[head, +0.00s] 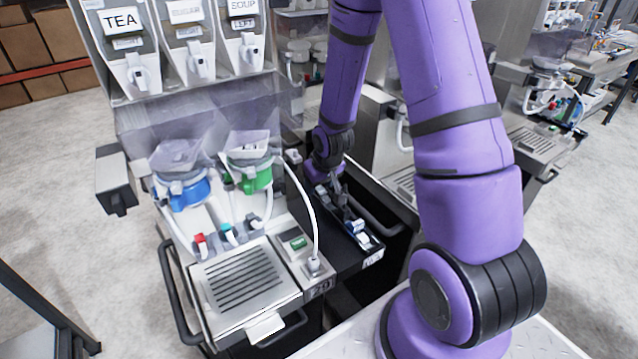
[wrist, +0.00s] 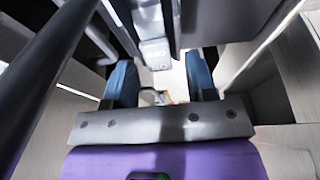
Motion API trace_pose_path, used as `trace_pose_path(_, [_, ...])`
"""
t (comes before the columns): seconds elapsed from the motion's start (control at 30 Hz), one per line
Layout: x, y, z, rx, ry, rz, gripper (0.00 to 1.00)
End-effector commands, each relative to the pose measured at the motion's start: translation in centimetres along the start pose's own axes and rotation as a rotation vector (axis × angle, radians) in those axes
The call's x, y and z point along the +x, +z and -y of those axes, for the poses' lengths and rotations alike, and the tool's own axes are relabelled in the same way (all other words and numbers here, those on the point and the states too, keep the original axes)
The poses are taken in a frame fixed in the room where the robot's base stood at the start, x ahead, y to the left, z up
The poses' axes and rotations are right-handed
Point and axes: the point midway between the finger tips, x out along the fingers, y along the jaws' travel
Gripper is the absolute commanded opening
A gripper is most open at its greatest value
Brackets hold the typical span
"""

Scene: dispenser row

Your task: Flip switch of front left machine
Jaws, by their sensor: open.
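The front left machine is a grey dispenser (head: 160,75) with TEA, SOUP and LEFT labels, at the left of the head view. A small green rectangular part (head: 298,242) sits on its front panel; I cannot tell whether it is the switch. My gripper (head: 350,212) is low beside the machine's right side, over a narrow black panel (head: 345,255) with small blue and white parts. In the wrist view its two blue fingers (wrist: 161,78) are apart, with nothing clearly held between them. Whether it touches anything is hard to tell.
A slotted drip tray (head: 245,280) and black handles are at the machine's front. Blue (head: 185,190) and green (head: 252,175) containers with hoses stand above it. Another machine (head: 545,140) is at the right. A dark bar (wrist: 45,70) runs close by the gripper.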

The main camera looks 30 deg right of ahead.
Motion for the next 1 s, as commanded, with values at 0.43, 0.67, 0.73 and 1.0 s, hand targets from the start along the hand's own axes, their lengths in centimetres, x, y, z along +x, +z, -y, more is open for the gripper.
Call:
trace_pose_path(0.43, [-3.8, -0.1, -0.1, 0.002, 0.001, -0.004, 0.51])
trace_pose_path(0.67, [-7.2, -0.1, -0.1, 0.003, 0.001, -0.004, 0.51])
trace_pose_path(0.73, [-8.1, -0.1, -0.1, 0.001, 0.001, -0.004, 0.51])
trace_pose_path(1.0, [-10.4, 0.0, -0.1, 0.001, 0.000, -0.001, 0.51])
